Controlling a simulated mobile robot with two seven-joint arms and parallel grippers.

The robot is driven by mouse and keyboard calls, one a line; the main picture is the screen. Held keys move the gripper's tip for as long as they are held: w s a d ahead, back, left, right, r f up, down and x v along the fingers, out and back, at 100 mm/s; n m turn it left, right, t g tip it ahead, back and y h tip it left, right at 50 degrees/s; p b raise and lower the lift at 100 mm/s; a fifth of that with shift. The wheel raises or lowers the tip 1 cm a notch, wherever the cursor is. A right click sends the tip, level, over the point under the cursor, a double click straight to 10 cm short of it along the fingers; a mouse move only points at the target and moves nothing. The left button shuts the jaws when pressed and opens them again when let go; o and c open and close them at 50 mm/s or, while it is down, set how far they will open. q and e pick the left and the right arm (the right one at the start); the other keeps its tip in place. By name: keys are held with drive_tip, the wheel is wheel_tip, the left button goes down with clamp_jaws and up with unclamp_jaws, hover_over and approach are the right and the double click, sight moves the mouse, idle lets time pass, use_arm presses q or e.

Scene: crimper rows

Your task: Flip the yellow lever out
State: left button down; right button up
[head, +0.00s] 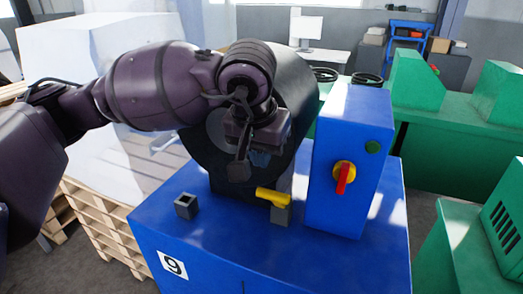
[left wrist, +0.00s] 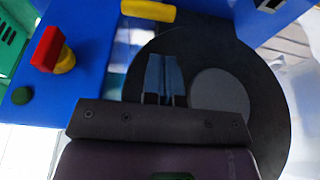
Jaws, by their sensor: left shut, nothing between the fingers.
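The yellow lever (head: 272,197) sits on a small grey post (head: 281,214) on top of the blue machine (head: 300,262), between the black round head and the control box. It also shows at the top edge of the left wrist view (left wrist: 148,11), just beyond my fingertips. My left gripper (head: 261,160) is shut and empty, in front of the black round head (head: 300,85), above the lever and apart from it. Its closed fingers (left wrist: 165,60) point towards the lever's side in the wrist view. My right gripper is in neither view.
A blue control box (head: 348,165) with a red and yellow switch (head: 344,177) and a green button (head: 372,147) stands right of the lever. Wooden pallets (head: 100,225) and green machines (head: 455,120) flank the blue machine.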

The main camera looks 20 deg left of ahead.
sight(265, 190)
use_arm(q)
drive_tip(key=x, duration=0.5)
drive_tip(key=shift+f+p, duration=0.2)
drive_tip(key=shift+p, duration=0.1)
drive_tip(key=shift+x, duration=0.85)
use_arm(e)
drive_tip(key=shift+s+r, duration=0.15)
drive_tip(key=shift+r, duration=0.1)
use_arm(q)
drive_tip(key=shift+w+f, duration=0.1)
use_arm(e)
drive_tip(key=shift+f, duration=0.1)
